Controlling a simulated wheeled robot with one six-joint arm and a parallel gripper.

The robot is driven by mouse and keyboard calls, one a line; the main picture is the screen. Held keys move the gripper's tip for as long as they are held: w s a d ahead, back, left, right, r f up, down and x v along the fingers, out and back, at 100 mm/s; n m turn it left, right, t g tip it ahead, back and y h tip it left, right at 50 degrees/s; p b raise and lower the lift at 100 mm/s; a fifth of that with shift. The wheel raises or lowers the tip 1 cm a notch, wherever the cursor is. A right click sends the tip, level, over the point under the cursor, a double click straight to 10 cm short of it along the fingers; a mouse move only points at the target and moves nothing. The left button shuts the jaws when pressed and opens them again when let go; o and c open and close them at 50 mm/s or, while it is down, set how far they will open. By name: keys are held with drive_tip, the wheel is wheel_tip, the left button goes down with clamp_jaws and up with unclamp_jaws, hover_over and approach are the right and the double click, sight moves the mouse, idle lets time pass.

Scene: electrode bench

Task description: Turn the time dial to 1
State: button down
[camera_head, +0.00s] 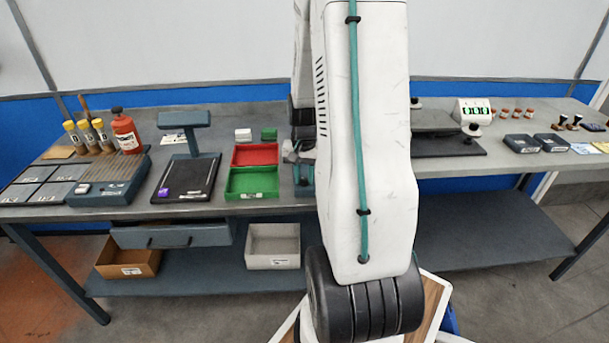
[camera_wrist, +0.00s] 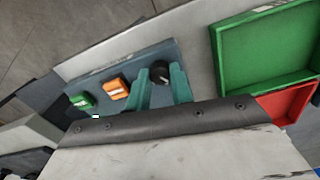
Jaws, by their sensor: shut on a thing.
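The time dial (camera_wrist: 159,70) is a round black knob on a blue-grey control box (camera_wrist: 127,62) in the wrist view. My gripper (camera_wrist: 160,78) has its two teal fingers on either side of the knob and is shut on it. The dial's marks and the number it points to cannot be read. An orange button (camera_wrist: 116,89) and a green button (camera_wrist: 82,101) sit on the same box, beside the dial. In the head view my arm hides the dial and most of the gripper.
A green tray (camera_head: 252,196) and a red tray (camera_head: 255,165) stand close beside the box. A black scale-like stand (camera_head: 184,190) is further left. A device with a green display (camera_head: 474,115) stands on the bench at right. The bench front edge is near.

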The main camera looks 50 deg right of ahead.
sight(304, 179)
drive_tip(key=shift+w+n, duration=0.1)
drive_tip(key=shift+n, duration=0.7)
drive_tip(key=c, duration=1.2)
unclamp_jaws()
drive_tip(key=shift+c, duration=0.2)
wheel_tip(304, 179, up, 8)
drive_tip(key=shift+f, duration=0.1)
